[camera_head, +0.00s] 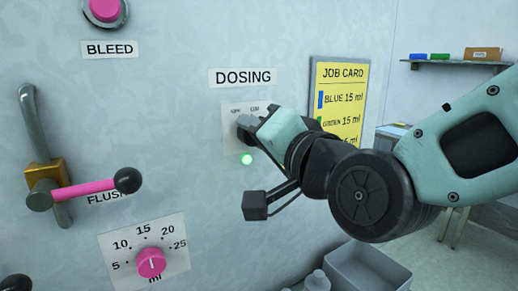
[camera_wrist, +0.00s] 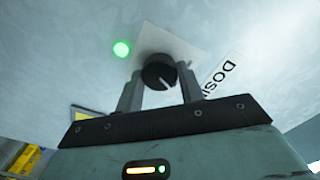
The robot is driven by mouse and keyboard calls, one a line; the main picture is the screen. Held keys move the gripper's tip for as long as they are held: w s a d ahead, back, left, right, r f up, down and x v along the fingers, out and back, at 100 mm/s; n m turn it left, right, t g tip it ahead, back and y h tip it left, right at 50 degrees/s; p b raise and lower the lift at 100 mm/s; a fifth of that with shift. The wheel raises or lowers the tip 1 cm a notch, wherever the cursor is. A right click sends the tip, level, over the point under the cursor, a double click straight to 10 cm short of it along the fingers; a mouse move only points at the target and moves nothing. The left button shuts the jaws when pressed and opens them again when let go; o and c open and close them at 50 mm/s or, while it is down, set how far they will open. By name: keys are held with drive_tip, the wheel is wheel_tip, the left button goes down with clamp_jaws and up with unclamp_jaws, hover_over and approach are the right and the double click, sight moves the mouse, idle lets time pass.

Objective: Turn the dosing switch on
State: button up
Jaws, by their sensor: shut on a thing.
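The dosing switch is a round black knob (camera_wrist: 158,72) on a white plate (camera_head: 232,112) under the DOSING label (camera_head: 246,77). In the head view my gripper (camera_head: 254,124) reaches in from the right and covers most of the knob and part of the plate's markings. A green lamp (camera_head: 247,159) glows just below the plate; it also shows lit in the wrist view (camera_wrist: 122,49).
On the same panel are a pink BLEED button (camera_head: 105,10), the FLUSH lever with a pink handle (camera_head: 85,189) and a pink ml dial (camera_head: 151,262). A yellow job card (camera_head: 339,90) hangs at right behind my arm. A grey bin (camera_head: 368,272) stands below.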

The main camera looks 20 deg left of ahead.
drive_tip(key=shift+m+b, duration=0.35)
drive_tip(key=shift+m, duration=0.25)
drive_tip(key=o, duration=1)
